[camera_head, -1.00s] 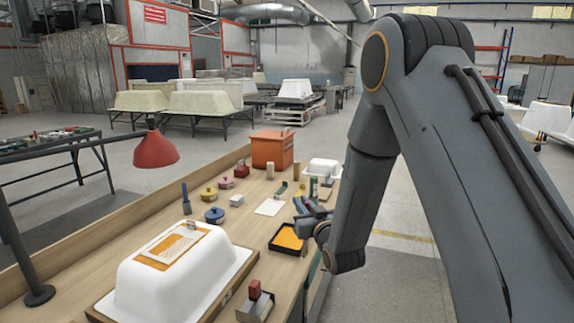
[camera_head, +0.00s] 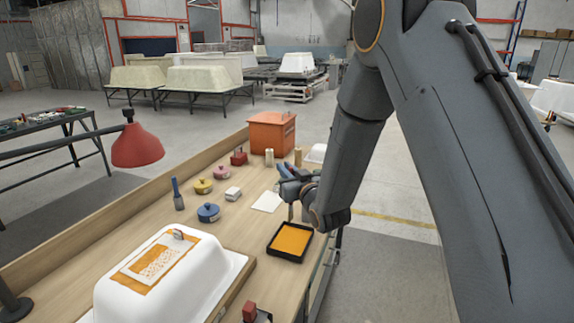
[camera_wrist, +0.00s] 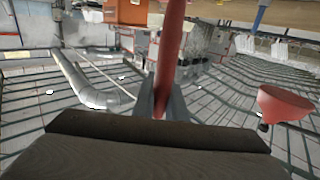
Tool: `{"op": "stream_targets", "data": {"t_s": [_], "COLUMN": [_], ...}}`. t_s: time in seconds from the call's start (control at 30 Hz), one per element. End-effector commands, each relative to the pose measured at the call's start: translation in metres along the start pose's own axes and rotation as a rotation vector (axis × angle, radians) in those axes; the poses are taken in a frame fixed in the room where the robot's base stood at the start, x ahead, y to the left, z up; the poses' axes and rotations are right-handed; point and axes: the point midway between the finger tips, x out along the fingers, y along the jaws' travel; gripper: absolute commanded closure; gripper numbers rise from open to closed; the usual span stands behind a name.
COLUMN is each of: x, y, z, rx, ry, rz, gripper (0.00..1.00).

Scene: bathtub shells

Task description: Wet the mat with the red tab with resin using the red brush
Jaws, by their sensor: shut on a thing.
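My gripper (camera_head: 289,187) is shut on the red brush, whose red handle (camera_wrist: 172,45) stands between the fingers in the wrist view. In the head view the brush is mostly hidden by my gripper; a small pale tip hangs below it. My gripper is above and just behind a black tray (camera_head: 271,251) of orange resin (camera_head: 291,239). A whitish, patchy mat (camera_head: 156,262) lies over an orange patch (camera_head: 138,283) on top of the white tub shell (camera_head: 204,285). A small upright tab (camera_head: 178,235) stands at its far end; its colour is unclear.
Blue (camera_head: 208,212), yellow (camera_head: 203,186) and pink (camera_head: 222,173) round pots, a blue-handled tool (camera_head: 177,193) and a white sheet (camera_head: 267,201) lie on the wooden bench. An orange box (camera_head: 271,132) stands behind. A red lamp (camera_head: 137,148) overhangs the left side.

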Motion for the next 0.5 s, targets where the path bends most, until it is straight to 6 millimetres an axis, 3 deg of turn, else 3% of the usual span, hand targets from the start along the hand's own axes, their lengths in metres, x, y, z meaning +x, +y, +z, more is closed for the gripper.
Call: {"op": "stream_targets", "data": {"t_s": [0.5], "x": [-0.001], "y": [0.005], "z": [0.032], "rx": [0.001], "ry": [-0.001], "rz": [0.006], "gripper": [1.0]}}
